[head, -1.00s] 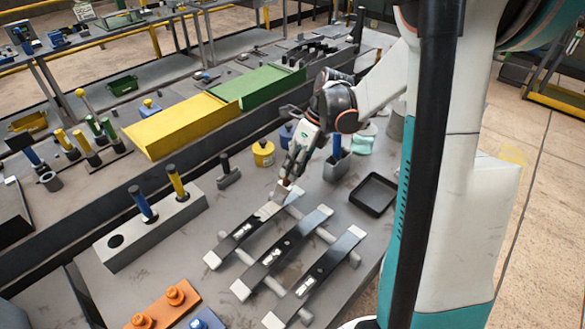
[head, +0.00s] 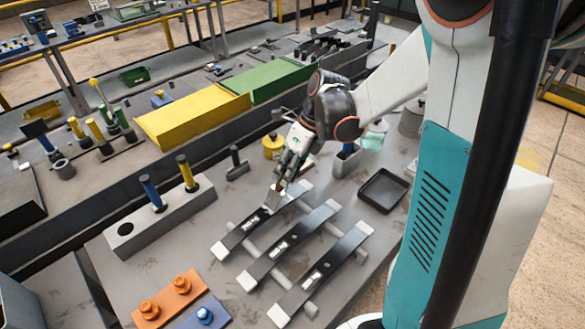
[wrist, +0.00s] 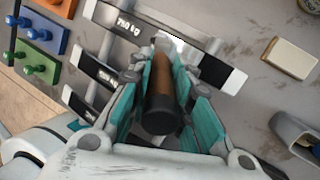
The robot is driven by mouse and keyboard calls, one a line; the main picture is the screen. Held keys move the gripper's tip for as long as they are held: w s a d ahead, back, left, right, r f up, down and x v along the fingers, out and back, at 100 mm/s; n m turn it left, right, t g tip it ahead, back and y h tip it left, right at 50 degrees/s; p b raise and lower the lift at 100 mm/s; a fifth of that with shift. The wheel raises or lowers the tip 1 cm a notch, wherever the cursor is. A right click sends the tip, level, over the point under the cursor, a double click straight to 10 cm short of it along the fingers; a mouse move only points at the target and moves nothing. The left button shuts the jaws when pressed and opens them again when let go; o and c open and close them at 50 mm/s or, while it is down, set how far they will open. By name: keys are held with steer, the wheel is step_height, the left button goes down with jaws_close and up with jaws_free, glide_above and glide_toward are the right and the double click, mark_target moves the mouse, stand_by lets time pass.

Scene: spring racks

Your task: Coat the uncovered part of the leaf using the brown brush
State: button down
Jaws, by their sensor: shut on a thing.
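Three long dark leaf springs with pale ends lie side by side across round bars on the bench. The brown brush's handle (wrist: 161,82), brown with a black end, is between my gripper's teal fingers in the wrist view. My gripper (head: 284,182) is shut on the brush in the head view, above the upper part of the leftmost leaf (head: 256,221). The brush's pale head (head: 273,199) points down at this leaf and seems to touch it. The middle leaf (head: 300,235) and right leaf (head: 337,255) lie alongside.
A grey block (head: 165,220) with blue and yellow handles stands to the left. A black tray (head: 383,190) lies to the right. A yellow pot (head: 272,146) and a grey holder (head: 345,161) stand behind. Orange and blue knobbed plates lie at the front.

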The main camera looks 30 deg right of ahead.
steer(key=shift+s+a, duration=0.1)
steer(key=shift+a, duration=0.05)
steer(key=shift+r+p, duration=2.05)
steer(key=shift+r, duration=0.9)
steer(key=shift+d+r+p, duration=0.15)
steer(key=shift+r+p, duration=0.4)
steer(key=shift+r, duration=0.25)
steer(key=shift+d+r+p, duration=0.1)
steer(key=shift+r+p, duration=0.4)
steer(key=shift+r, duration=0.3)
steer(key=shift+f, duration=0.25)
steer(key=f+b, duration=0.4)
steer(key=f, duration=0.1)
steer(key=f+b, duration=0.2)
steer(key=shift+a+f, duration=0.2)
steer(key=shift+a, duration=0.05)
steer(key=shift+f+b, duration=0.6)
steer(key=shift+b, duration=0.05)
